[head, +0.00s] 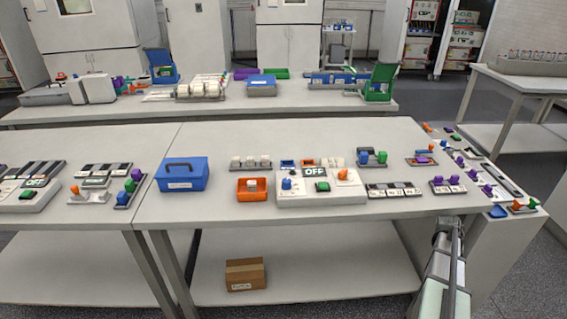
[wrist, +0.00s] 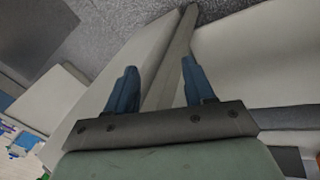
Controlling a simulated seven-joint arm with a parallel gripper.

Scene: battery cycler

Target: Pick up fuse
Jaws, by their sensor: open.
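My gripper (wrist: 157,75) shows in the wrist view with its two blue fingers wide apart and nothing between them. In the head view my arm is at the lower right, beside the front edge of the near table, away from the items on top. I cannot tell for sure which item is the fuse. Small candidates are a pale piece in an orange bin (head: 252,196) and several white pieces in a row (head: 250,162) behind it. The wrist view shows no fuse.
The near table (head: 215,218) holds a white cycler panel (head: 300,196) reading OFF and a blue case (head: 182,174). Several module strips lie to the right. A cardboard box (head: 245,274) sits on the lower shelf. The wrist view shows table structure and grey floor close ahead.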

